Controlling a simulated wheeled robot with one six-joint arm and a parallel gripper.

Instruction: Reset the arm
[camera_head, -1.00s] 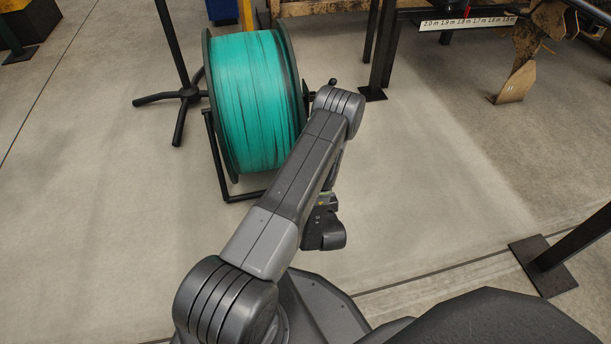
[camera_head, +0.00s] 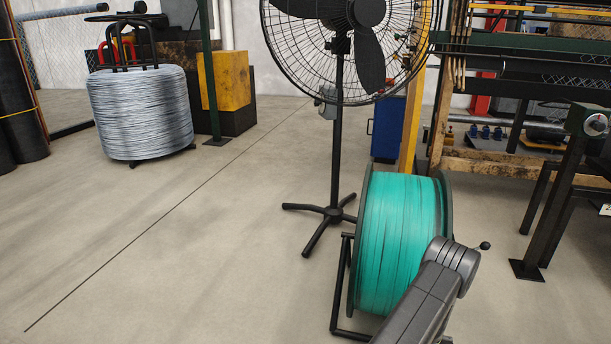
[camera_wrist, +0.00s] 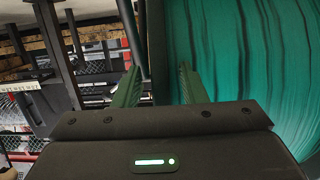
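My arm shows at the lower right of the head view, bent at a dark ribbed joint in front of the teal spool; my gripper is out of that view. In the wrist view my gripper (camera_wrist: 158,88) has two green-tinted fingers standing apart with a gap between them. Nothing shows held in the gap. The teal spool (camera_head: 392,235) stands on a black frame on the floor. In the wrist view the spool (camera_wrist: 240,50) fills the right side, close beyond the right finger; I cannot tell whether they touch.
A black pedestal fan (camera_head: 336,150) stands behind the spool. A grey wire coil (camera_head: 142,112) stands at the back left, with a yellow and black block (camera_head: 226,80) beside it. A dark machine frame (camera_head: 560,185) stands at the right. The floor at the left is clear.

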